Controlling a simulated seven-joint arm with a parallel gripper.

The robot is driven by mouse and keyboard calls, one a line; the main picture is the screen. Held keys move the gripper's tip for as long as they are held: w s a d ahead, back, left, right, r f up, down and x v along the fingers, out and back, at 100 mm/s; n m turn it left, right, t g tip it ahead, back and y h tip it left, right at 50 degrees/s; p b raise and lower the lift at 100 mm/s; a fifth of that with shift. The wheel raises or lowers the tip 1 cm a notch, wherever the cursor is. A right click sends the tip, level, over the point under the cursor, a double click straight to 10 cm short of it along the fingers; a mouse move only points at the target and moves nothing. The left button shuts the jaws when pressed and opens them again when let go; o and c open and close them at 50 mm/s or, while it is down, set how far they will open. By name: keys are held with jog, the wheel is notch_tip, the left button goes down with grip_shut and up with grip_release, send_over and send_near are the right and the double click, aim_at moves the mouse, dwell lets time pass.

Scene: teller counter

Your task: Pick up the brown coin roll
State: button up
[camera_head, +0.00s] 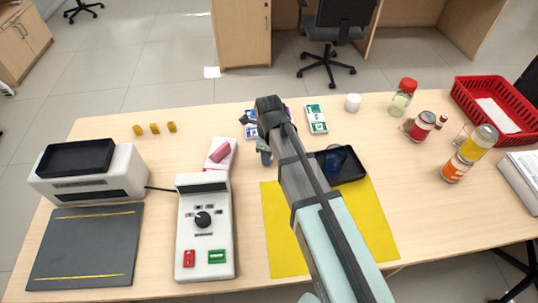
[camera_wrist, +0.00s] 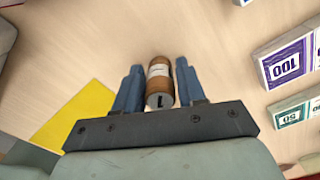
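The brown coin roll (camera_wrist: 159,82), with a pale band and a grey end, lies on the wooden counter in the wrist view. It is between the two fingers of my gripper (camera_wrist: 160,78), lengthwise along them. The fingers are apart on either side of the roll, with narrow gaps, and do not look closed on it. In the head view my gripper (camera_head: 256,136) is low over the middle of the counter. My arm hides the roll there.
Banknote bundles (camera_head: 316,119) lie close to my gripper, including a purple 100 bundle (camera_wrist: 287,60). A black tray (camera_head: 352,173) and yellow mat (camera_head: 281,240) lie nearer. A pink stack (camera_head: 231,162) and counting device (camera_head: 205,250) are left; jars (camera_head: 402,98) and red basket (camera_head: 494,112) right.

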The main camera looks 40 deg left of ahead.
grip_shut()
jog(key=shift+r, duration=0.1)
